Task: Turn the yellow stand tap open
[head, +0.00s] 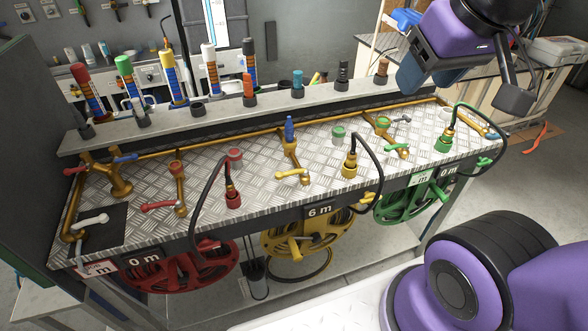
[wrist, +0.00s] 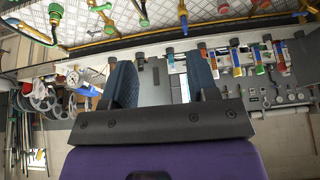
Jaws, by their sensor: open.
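The yellow stand tap (head: 293,174) is on the middle of the ribbed metal bench top, in front of a brass fitting with a blue top (head: 289,130). Its yellow lever points left and lies roughly level. My gripper (wrist: 160,72) is open and empty, with its two blue fingers apart in the wrist view. In the head view my arm hangs at the upper right, well away from the tap and above the bench's far right end. I cannot single out the yellow tap in the wrist view.
A red-handled tap (head: 163,206) stands left of it and a green-handled tap (head: 396,148) right. A black hose arches from a brass connector (head: 349,165) just right of the yellow tap. Yellow (head: 305,235) and red (head: 180,268) reels hang below. Several coloured cylinders line the rear ledge (head: 230,110).

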